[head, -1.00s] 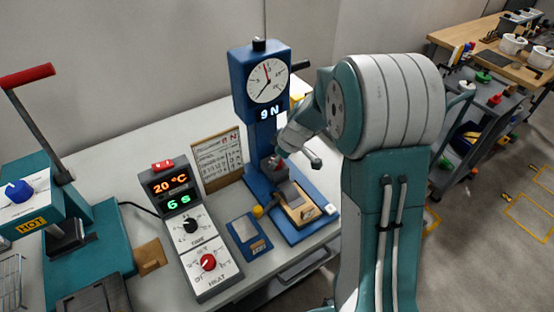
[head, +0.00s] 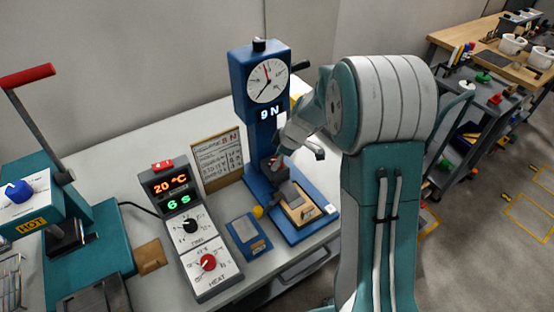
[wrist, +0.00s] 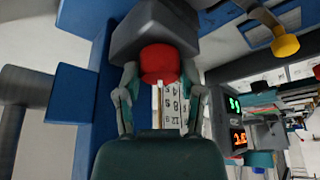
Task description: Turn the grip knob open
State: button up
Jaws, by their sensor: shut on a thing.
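The red grip knob (wrist: 160,62) sits on a dark grey block (wrist: 152,30) in the wrist view. My gripper (wrist: 160,78) is shut on it, with one finger on each side. In the head view the grey clamp block (head: 271,168) is low on the blue test stand (head: 258,140), and my gripper (head: 278,160) is beside it, partly hidden by its own wrist. The stand carries a round dial (head: 267,81) and a display (head: 269,113) reading 9 N. How far the knob is turned cannot be told.
A control box (head: 200,240) showing 20 °C and 6 s stands left of the stand. A teal press (head: 95,235) is at the far left. A card (head: 217,160) stands behind.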

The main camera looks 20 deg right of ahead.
jog(key=o, duration=1.2)
jog(key=shift+f, duration=0.1)
jog(key=shift+c, duration=0.2)
jog(key=shift+r, duration=0.2)
jog(key=v, duration=1.1)
jog(key=shift+d+r, duration=0.2)
jog(key=shift+r, duration=0.05)
jog(key=s+a+r+m+t+h, duration=0.1)
jog(key=s+m, duration=0.3)
jog(key=s, duration=0.4)
jog(key=s+a+r+m+t+h, duration=0.1)
jog(key=s+r+m, duration=0.3)
jog(key=s, duration=0.5)
jog(key=s+a+r+m+t+h, duration=0.1)
jog(key=s+a+r+m+h, duration=0.1)
jog(key=s, duration=0.6)
jog(key=r+m, duration=0.1)
jog(key=m, duration=0.1)
jog(key=shift+s+r+m+t, duration=0.2)
jog(key=shift+s+m+t, duration=0.1)
jog(key=shift+s+m, duration=0.1)
